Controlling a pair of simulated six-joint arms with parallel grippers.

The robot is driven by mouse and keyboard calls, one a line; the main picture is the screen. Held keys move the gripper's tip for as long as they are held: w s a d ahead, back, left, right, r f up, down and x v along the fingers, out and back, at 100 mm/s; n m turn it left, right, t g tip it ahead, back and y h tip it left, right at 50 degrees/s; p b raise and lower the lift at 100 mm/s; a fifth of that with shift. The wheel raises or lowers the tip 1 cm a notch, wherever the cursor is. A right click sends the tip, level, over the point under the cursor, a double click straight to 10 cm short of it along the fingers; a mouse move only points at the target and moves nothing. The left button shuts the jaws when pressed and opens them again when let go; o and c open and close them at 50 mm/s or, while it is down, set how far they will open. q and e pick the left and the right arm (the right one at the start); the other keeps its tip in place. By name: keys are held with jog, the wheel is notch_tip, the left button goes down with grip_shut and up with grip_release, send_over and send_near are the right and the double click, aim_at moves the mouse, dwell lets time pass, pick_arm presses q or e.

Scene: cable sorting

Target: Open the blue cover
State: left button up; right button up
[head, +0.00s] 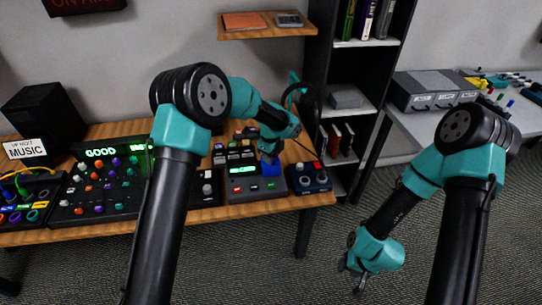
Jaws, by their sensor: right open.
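The blue cover (270,169) sits on the wooden desk's right part, at the back right of a dark device with a green display (245,169). It is small in view and partly hidden by my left gripper. My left gripper (269,156) is right above the cover, touching or nearly touching it; I cannot tell which, nor whether its fingers are open or shut. My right gripper (353,286) hangs open and empty over the carpet, to the right of the desk and far from the cover.
A control box with knobs and a red part (309,178) stands just right of the cover. A panel of colored knobs (101,186) and a patch box with cables (24,199) fill the desk's left. A dark shelf (318,80) stands behind.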

pick_arm(q)
grip_shut()
jog(key=shift+w+r, duration=0.1)
jog(key=shift+w, duration=0.1)
dwell(0.3)
jog(key=shift+w+a+r+g+h, duration=0.15)
jog(key=shift+w+a+g+h, duration=0.05)
jog(key=shift+w+g, duration=0.45)
jog(key=shift+w+a+r+g+h, duration=0.2)
jog(key=shift+w+g, duration=0.3)
jog(key=shift+g, duration=0.25)
jog(key=shift+w+a+f, duration=0.1)
jog(key=shift+w+a, duration=0.1)
jog(key=shift+w, duration=0.65)
jog(key=shift+w+a, duration=0.2)
jog(key=shift+w, duration=0.6)
